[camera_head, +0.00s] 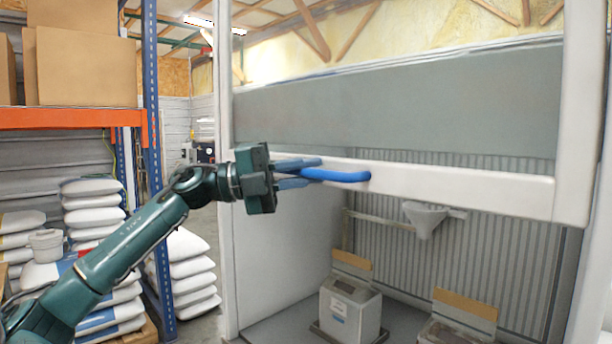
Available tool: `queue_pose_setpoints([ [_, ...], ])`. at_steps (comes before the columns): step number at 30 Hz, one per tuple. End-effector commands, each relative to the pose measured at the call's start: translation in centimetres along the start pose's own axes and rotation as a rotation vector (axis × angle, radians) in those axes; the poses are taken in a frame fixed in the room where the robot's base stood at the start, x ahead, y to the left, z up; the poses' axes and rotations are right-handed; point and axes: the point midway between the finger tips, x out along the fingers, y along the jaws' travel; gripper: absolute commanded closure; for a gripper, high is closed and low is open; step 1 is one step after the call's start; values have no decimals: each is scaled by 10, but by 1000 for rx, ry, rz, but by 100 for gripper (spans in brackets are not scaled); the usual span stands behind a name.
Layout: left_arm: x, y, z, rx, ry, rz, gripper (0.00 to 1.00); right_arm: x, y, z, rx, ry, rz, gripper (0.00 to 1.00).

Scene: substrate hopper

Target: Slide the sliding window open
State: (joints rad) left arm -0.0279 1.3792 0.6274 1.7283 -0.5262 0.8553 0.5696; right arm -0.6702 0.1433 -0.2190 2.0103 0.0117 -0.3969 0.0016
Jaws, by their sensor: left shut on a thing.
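The sliding window is a wide sash with a white lower rail (455,187) and a grey pane (400,105). It sits raised in a white frame, with an open gap below the rail. A blue bar handle (350,177) is on the left part of the rail. My left gripper (311,172), on the dark green arm from the left, reaches across to the rail. Its blue fingers are shut on the left end of the handle, and the handle's right end sticks out free. My right gripper is not in view.
At left, a rack with an orange beam (70,118) and blue post (152,110) holds cardboard boxes (85,65). White sacks (190,278) are stacked below.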

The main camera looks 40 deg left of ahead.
Motion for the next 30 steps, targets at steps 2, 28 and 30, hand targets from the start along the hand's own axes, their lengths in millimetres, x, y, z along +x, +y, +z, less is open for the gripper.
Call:
queue_pose_setpoints([
  [2,-1,-1,1,2,-5,-3,100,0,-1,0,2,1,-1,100],
  [28,-40,4,1,2,-5,-7,64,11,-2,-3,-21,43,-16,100],
  [30,-57,5,1,1,-7,-8,64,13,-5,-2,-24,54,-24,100],
])
